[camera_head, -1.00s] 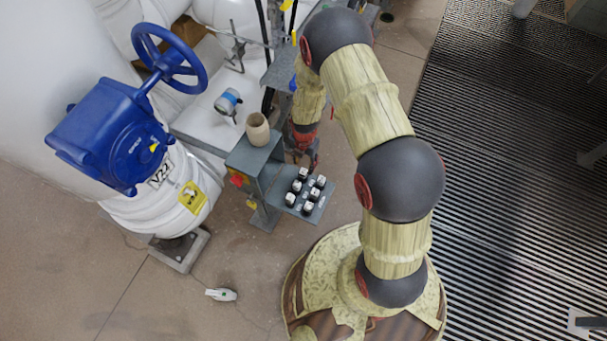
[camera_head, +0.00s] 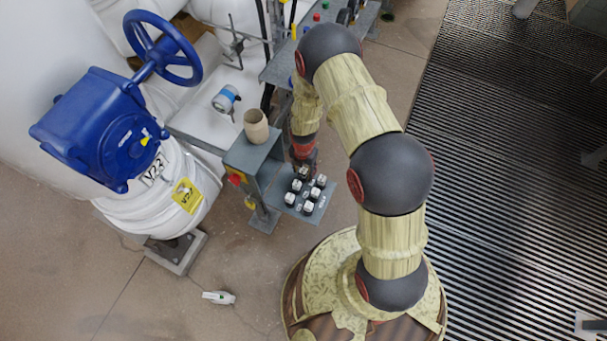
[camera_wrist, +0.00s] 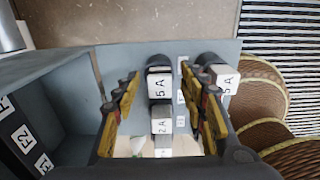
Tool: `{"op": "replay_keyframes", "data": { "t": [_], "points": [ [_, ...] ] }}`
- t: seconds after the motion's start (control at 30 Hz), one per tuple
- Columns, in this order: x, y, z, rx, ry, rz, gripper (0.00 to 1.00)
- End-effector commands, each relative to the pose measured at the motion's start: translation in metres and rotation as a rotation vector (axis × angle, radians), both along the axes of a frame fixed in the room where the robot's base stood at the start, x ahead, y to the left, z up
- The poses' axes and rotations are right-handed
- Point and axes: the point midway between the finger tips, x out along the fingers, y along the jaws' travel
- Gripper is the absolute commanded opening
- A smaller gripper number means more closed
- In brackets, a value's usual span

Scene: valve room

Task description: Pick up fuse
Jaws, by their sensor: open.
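Several fuses, black with white labelled tops, stand in rows on a grey shelf (camera_head: 322,206) in the head view. In the wrist view, a fuse marked 5A (camera_wrist: 160,86) shows between the fingers, with a 2A fuse (camera_wrist: 161,126) below it. Another 5A fuse (camera_wrist: 228,84) is outside the right finger. My gripper (camera_wrist: 161,76) is open, its yellow-and-black fingers on either side of the middle column of fuses. In the head view my gripper (camera_head: 303,166) is at the rear of the fuse group, partly hidden. I cannot tell whether the fingers touch any fuse.
A grey box (camera_head: 243,158) with a red button and a beige cup (camera_head: 256,126) on top adjoins the shelf on the left. A blue valve (camera_head: 105,135) with a handwheel is farther left. Labelled slots (camera_wrist: 25,138) show at the wrist view's left.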

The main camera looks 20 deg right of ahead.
Motion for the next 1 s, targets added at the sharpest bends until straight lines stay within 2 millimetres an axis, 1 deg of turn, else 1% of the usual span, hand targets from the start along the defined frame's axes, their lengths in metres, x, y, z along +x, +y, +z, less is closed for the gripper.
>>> {"op": "replay_keyframes", "data": {
  "t": [0.07,0.73,0.77,1.0],
  "points": [
    [0.0000,0.0000,0.0006,0.000,0.000,0.000,0.41],
    [-0.0001,-0.0001,0.0006,0.000,0.000,0.000,0.03],
    [-0.0001,-0.0001,0.0006,0.000,0.000,0.000,0.01],
    [0.0001,-0.0001,0.0013,0.000,0.000,0.000,0.01]
  ]
}}
